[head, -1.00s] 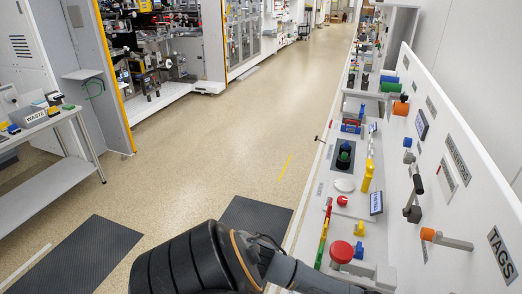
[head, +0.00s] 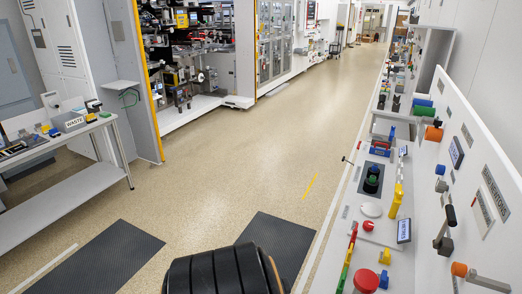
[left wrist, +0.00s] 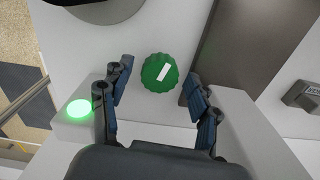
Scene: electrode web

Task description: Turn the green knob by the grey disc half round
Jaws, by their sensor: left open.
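A green knob (left wrist: 160,73) with a scalloped edge and a slanted white bar on its face shows in the left wrist view. My left gripper (left wrist: 155,82) is open, with its blue-padded fingers on either side of the knob; I cannot tell whether they touch it. A dark-rimmed round thing (left wrist: 98,14) is cut off at the top left of that view; I cannot tell whether it is the grey disc. My right gripper is in neither view.
A glowing green lamp (left wrist: 78,108) sits left of the gripper. A grey metal block (left wrist: 303,97) is at the right. In the head view, the bench holds a red button (head: 367,280), a yellow part (head: 396,201) and a lever (head: 444,230). The aisle floor (head: 250,170) is open.

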